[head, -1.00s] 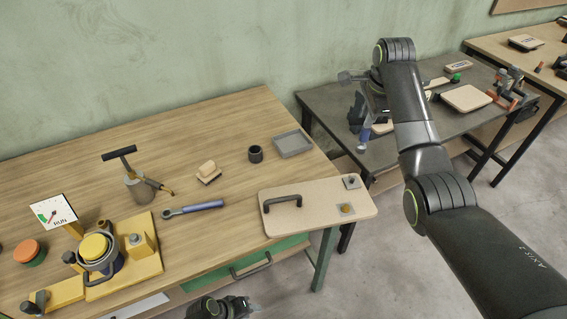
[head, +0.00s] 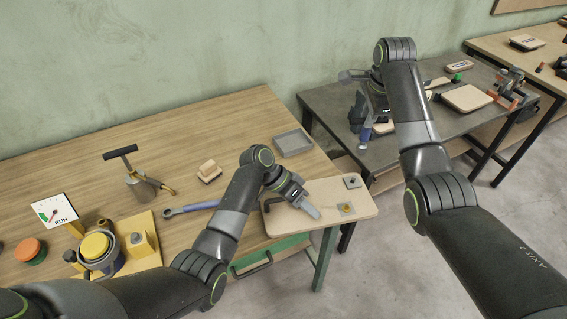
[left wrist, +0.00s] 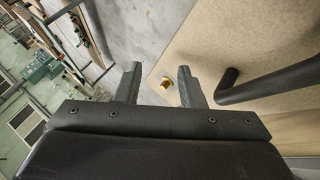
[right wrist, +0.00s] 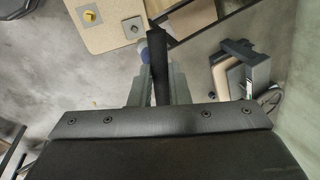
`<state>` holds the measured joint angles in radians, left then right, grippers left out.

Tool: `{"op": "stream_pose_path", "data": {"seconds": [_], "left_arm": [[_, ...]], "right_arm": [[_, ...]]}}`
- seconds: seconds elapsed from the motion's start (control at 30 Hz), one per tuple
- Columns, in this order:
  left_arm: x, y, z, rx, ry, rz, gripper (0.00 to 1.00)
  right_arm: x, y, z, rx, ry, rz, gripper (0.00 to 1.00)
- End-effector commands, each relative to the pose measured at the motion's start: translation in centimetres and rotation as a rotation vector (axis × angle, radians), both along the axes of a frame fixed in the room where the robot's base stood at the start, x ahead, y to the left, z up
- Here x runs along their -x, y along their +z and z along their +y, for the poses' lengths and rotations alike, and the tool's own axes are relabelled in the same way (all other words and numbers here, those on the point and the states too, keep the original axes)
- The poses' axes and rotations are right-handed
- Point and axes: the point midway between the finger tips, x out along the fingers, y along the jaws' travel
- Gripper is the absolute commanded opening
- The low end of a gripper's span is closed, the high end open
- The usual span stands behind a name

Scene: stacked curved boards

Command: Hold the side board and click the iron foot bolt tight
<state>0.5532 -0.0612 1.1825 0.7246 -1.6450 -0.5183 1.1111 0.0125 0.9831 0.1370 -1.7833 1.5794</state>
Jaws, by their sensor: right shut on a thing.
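The side board (head: 330,196) is a pale panel with a black handle (head: 272,202), jutting past the bench's right edge. A dark bolt on a grey plate (head: 352,181), seemingly the iron foot bolt, sits at its far right corner; a brass bolt (head: 346,207) sits nearer. My left gripper (head: 309,208) is above the board, partly covering the handle. Its fingers (left wrist: 158,86) are apart and empty, with the handle to their right in the left wrist view. My right gripper (right wrist: 157,88) is shut on a dark-handled tool (right wrist: 158,55) with a blue part (head: 366,134), away from the board.
A ratchet wrench (head: 190,208), grey tray (head: 293,144), pump (head: 136,182) and yellow fixture (head: 140,250) are on the wooden bench. A grey bench (head: 330,100) with a dark holder (right wrist: 240,72) stands to the right. Open floor lies between the benches.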

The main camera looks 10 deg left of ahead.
Motion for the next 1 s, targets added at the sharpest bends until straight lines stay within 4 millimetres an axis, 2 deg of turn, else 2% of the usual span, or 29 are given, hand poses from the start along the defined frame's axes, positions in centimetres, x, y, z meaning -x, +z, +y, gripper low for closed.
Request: {"op": "stream_pose_path", "data": {"seconds": [0.03,0.23,0.4,0.53,0.63,0.77,1.0], "left_arm": [[-1.3,1.1,0.4,-0.07,-0.066,-0.037,0.36],[-4.4,4.5,3.6,-0.351,-0.292,-0.102,0.36],[-5.8,7.2,6.0,-0.517,-0.406,-0.093,0.36],[-6.3,8.4,7.0,-0.579,-0.444,-0.082,0.36],[-6.2,8.3,7.2,-0.594,-0.455,-0.075,0.36],[-5.9,6.9,7.2,-0.595,-0.457,-0.073,0.36],[-5.0,2.4,6.8,-0.594,-0.456,-0.073,0.36]], "right_arm": [[0.0,0.0,0.0,0.0,0.0,-0.001,0.0],[0.0,0.0,0.0,0.0,0.0,-0.001,0.0],[0.0,0.0,0.0,0.0,0.0,-0.001,0.0],[0.0,0.0,0.0,0.0,0.0,-0.001,0.0],[0.0,0.0,0.0,0.0,0.0,-0.001,0.0],[0.0,0.0,0.0,0.0,0.0,-0.001,0.0],[0.0,0.0,0.0,0.0,0.0,-0.001,0.0]]}}
